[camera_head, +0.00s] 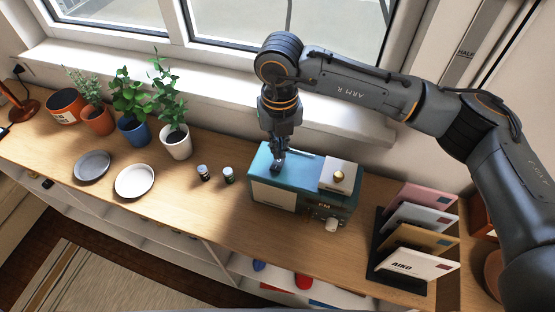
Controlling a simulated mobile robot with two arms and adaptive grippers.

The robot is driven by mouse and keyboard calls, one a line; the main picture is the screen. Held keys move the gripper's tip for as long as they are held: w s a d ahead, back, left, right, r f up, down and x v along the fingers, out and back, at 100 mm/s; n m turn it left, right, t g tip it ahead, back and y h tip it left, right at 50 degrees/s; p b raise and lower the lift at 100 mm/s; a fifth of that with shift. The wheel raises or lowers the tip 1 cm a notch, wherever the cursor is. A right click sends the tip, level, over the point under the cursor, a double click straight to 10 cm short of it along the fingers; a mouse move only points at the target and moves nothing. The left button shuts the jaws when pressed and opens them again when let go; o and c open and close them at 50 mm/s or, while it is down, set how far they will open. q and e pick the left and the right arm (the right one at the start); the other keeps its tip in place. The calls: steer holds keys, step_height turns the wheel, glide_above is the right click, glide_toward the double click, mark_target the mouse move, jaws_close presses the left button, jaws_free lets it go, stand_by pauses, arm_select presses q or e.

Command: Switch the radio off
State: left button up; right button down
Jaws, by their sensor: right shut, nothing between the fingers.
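A teal radio (262,187) with a pale front panel, a knob at the lower right front and an "FM" marking stands on the wooden counter below the window. A pale square plate with a round brass knob (339,175) is on its top at the right. My right gripper (277,168) is shut and empty, pointing down at the left part of the radio's top. Its fingertips look to be at or just above that surface; I cannot tell whether they touch. The gripper hides part of the top. My left gripper is not in view.
Two small jars (228,175) stand left of the radio. Two plates (134,181) and several potted plants (175,142) are further left. A dark rack of envelopes (400,278) stands to the right. The counter's front edge runs close before the radio, with open shelves below.

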steer(key=shift+r+p, duration=0.85)
steer(key=shift+r, duration=1.8)
